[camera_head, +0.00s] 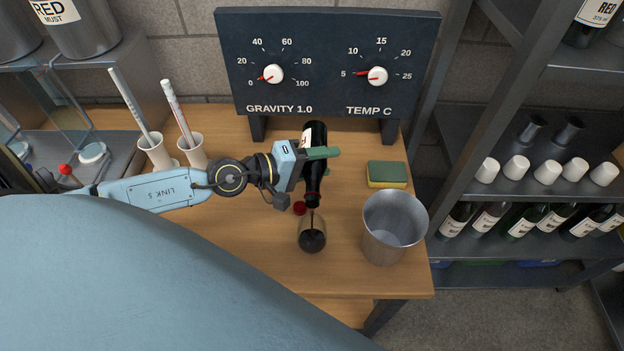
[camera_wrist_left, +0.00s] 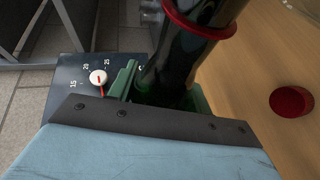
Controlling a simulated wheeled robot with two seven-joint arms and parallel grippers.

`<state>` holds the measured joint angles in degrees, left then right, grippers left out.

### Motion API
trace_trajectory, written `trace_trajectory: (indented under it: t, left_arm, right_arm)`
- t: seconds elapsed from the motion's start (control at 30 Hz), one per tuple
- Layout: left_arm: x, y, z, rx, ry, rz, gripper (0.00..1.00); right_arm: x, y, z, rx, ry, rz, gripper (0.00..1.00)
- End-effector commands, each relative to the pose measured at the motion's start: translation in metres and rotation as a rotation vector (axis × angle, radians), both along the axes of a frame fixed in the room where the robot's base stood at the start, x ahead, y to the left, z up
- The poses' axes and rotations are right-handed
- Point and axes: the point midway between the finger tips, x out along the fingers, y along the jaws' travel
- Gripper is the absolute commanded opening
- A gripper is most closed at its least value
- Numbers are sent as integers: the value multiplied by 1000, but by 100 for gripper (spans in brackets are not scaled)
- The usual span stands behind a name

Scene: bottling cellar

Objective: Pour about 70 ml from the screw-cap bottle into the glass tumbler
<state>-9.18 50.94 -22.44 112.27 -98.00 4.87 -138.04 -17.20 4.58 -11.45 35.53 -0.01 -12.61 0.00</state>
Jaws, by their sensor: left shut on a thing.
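The dark screw-cap bottle (camera_head: 314,170) is in my left gripper (camera_head: 318,153), tilted neck down. Its mouth is above the glass tumbler (camera_head: 312,236), and a thin dark stream runs from the mouth to the glass. The tumbler stands on the wooden table and holds dark liquid; the exact level cannot be read. In the left wrist view, the bottle (camera_wrist_left: 185,60) sits between the green jaws (camera_wrist_left: 165,95), with a red ring on its neck. A red cap (camera_head: 299,208) lies on the table beside the tumbler; it also shows in the wrist view (camera_wrist_left: 291,102). My right gripper is not in view.
A metal bucket (camera_head: 393,228) stands right of the tumbler. A green and yellow sponge (camera_head: 387,174) lies behind it. Two white cups (camera_head: 157,153) with stick-like tools stand at the left. A gauge panel (camera_head: 327,62) stands at the back. Bare table (camera_head: 265,262) lies left of the tumbler.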

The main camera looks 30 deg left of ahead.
Motion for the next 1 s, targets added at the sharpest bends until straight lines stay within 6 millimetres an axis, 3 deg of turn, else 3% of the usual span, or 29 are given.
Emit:
trace_trajectory:
  t: [0.77,1.0]
  left_arm:
    - [4,2,3,6,-13,1,14]
    - [10,5,-29,-181,276,3,14]
  right_arm:
    - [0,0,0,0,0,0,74]
    - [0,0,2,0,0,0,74]
